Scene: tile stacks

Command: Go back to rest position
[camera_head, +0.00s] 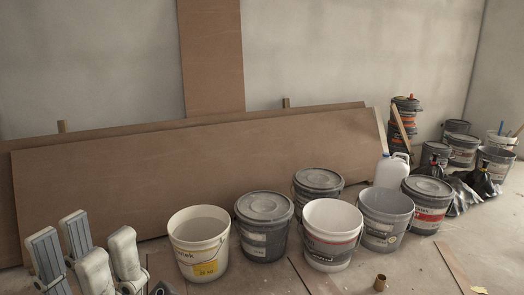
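My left gripper (83,240) shows in the lower left corner of the head view. Its pale fingers with grey ridged pads point up. There is a gap between the fingers on the left and those on the right, and nothing is held in it. The gripper is apart from the buckets to its right. The rest of the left arm is below the picture edge. My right gripper is not in view. No tile stacks are in view.
Several buckets stand on the floor, including a cream bucket (199,255) nearest my gripper and a lidded grey bucket (265,240). Brown boards (200,165) lean against the wall. A white jug (391,171) stands behind.

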